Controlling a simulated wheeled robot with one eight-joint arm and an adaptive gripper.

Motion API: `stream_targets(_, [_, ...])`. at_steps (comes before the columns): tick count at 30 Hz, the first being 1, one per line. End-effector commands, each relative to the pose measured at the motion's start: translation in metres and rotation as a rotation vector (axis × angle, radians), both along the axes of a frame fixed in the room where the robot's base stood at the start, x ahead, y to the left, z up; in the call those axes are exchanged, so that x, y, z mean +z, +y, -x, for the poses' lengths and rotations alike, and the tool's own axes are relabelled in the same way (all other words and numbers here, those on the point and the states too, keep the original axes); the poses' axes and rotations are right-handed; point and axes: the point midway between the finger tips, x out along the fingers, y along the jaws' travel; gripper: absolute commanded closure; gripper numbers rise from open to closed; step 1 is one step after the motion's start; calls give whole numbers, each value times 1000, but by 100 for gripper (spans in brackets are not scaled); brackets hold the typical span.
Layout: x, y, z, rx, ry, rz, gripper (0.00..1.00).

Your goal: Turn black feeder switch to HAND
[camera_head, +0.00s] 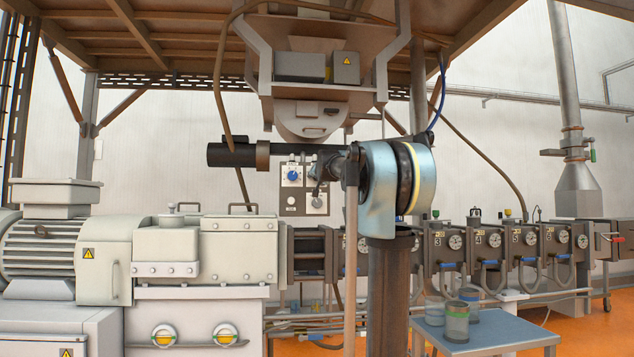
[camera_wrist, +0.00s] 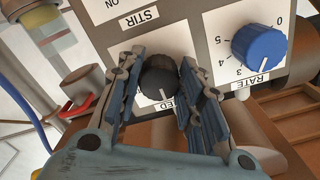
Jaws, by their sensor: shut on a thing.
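The black feeder switch (camera_wrist: 160,77) is a round dark knob on the pale control panel in the wrist view. My gripper (camera_wrist: 160,84) has one blue-padded finger on each side of it and is shut on it. A short white pointer mark on the knob points toward the bottom of the picture. The label below the knob is partly hidden; only its last letters, "ED", show. In the head view my gripper (camera_head: 318,190) is small, at the right part of the panel (camera_head: 288,199), and hides the black switch.
A blue RATE knob (camera_wrist: 259,46) with a number scale sits right of the black switch. A STIR label (camera_wrist: 139,18) is above. A red-handled part (camera_wrist: 82,98) is at left. A blue table (camera_head: 480,335) with containers stands at lower right in the head view.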

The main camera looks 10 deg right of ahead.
Motion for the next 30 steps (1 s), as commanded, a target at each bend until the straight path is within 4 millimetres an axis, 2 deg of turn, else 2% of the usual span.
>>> stream_targets(11, [-1,-2,0,-1,3,202,90])
stream_targets(30, [-2,-4,0,-2,4,785,90])
